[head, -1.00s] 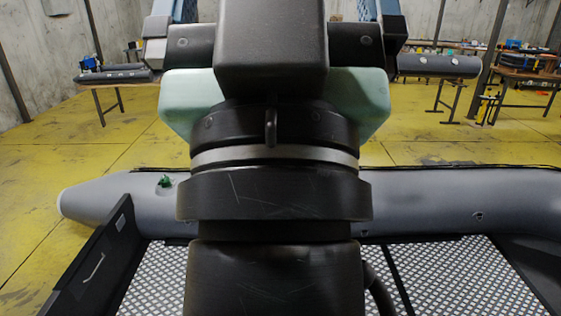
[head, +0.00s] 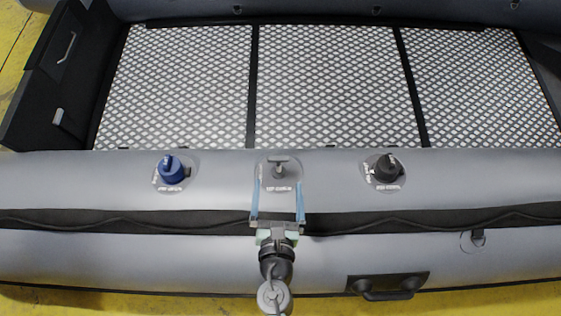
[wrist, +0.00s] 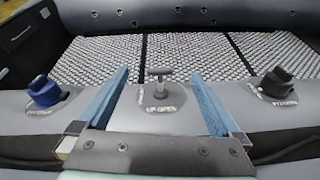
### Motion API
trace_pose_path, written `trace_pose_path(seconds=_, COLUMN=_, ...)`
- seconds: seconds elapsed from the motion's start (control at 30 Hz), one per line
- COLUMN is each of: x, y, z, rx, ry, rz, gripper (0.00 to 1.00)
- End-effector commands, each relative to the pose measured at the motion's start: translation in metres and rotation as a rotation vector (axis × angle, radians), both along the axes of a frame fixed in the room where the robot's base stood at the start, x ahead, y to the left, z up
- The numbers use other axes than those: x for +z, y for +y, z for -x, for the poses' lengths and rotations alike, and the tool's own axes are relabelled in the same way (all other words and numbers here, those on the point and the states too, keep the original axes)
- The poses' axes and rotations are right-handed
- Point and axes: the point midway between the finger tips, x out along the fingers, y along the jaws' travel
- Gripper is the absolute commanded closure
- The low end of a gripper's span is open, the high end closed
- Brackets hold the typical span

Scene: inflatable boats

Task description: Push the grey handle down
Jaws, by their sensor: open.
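The grey handle (head: 280,165) is a small T-shaped piece standing on a round patch on the near grey tube of the boat, between a blue knob and a black knob. In the wrist view the handle (wrist: 159,76) shows between and beyond my blue fingers. My gripper (head: 279,190) is open and empty, with its fingers on either side of the patch, pointing at the handle. It also shows in the wrist view (wrist: 158,82). The fingers do not visibly touch the handle. Printed text lies on the patch below the handle.
A blue knob (head: 172,170) sits on the tube to the left and a black knob (head: 384,169) to the right. A black carry handle (head: 388,286) is on the boat's near side. The patterned floor panels (head: 330,85) behind the tube are clear.

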Motion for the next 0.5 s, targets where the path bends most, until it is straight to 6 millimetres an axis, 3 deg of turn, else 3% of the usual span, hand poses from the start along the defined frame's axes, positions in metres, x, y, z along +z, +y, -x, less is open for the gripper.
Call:
trace_pose_path(seconds=0.03, x=-0.019, y=0.000, z=0.012, rx=0.029, ry=0.030, rz=0.052, gripper=0.00)
trace_pose_path(seconds=0.17, x=-0.032, y=-0.001, z=0.022, rx=0.063, ry=0.058, rz=0.112, gripper=0.00)
trace_pose_path(seconds=0.33, x=-0.036, y=0.000, z=0.006, rx=0.063, ry=0.056, rz=0.114, gripper=0.00)
trace_pose_path(seconds=0.5, x=-0.047, y=-0.001, z=-0.022, rx=0.060, ry=0.054, rz=0.111, gripper=0.00)
